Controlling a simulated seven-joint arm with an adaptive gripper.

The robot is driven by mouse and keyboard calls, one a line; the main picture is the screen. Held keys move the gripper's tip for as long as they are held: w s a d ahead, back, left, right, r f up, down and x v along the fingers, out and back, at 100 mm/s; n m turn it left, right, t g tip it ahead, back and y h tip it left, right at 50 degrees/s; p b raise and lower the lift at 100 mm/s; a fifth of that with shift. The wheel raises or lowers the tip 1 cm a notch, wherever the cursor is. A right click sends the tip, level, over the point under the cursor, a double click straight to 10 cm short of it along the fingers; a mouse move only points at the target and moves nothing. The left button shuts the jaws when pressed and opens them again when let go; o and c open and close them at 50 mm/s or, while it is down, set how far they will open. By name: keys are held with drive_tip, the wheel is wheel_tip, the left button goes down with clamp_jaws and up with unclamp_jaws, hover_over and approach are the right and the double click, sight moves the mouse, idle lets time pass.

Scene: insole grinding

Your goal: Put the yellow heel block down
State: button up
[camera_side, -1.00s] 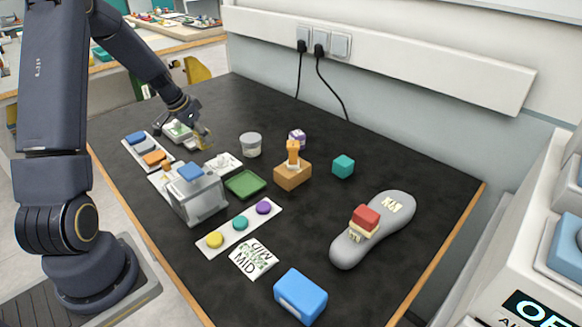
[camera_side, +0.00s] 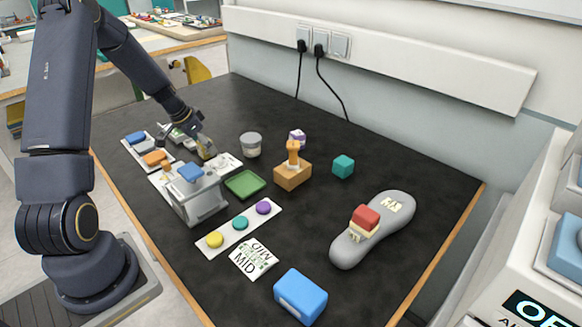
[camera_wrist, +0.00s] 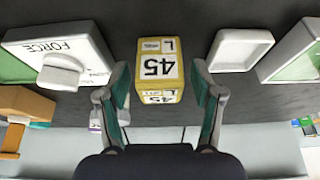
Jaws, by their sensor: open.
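The yellow heel block (camera_wrist: 160,78), marked 45 and L, is in the middle of the wrist view. My gripper (camera_wrist: 160,84) is open, with one finger on each side of the block and a narrow gap showing at both sides. In the side view the block (camera_side: 207,151) is small, right below my gripper (camera_side: 202,143) at the back left of the dark table, partly hidden by the fingers. I cannot tell for sure whether its underside touches the surface.
A white FORCE panel (camera_wrist: 95,48) lies left of the block in the wrist view, and a shallow white tray (camera_wrist: 240,50) lies right of it. In the side view a grey cup (camera_side: 250,145), a green tray (camera_side: 245,184) and a grey stand (camera_side: 200,200) are nearby.

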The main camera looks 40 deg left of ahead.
drive_tip(key=shift+r, duration=0.1)
drive_tip(key=v, duration=1.2)
drive_tip(key=s+d+r, duration=0.1)
drive_tip(key=d+r, duration=0.4)
drive_tip(key=d, duration=0.5)
drive_tip(key=s+d+r, duration=0.1)
drive_tip(key=d+r, duration=0.4)
drive_tip(key=d, duration=0.4)
drive_tip(key=s+d+r+t, duration=0.1)
drive_tip(key=s+d, duration=0.9)
drive_tip(key=s, duration=0.1)
drive_tip(key=shift+s+d+r, duration=0.15)
drive_tip(key=shift+d+r, duration=0.1)
drive_tip(key=shift+d, duration=0.15)
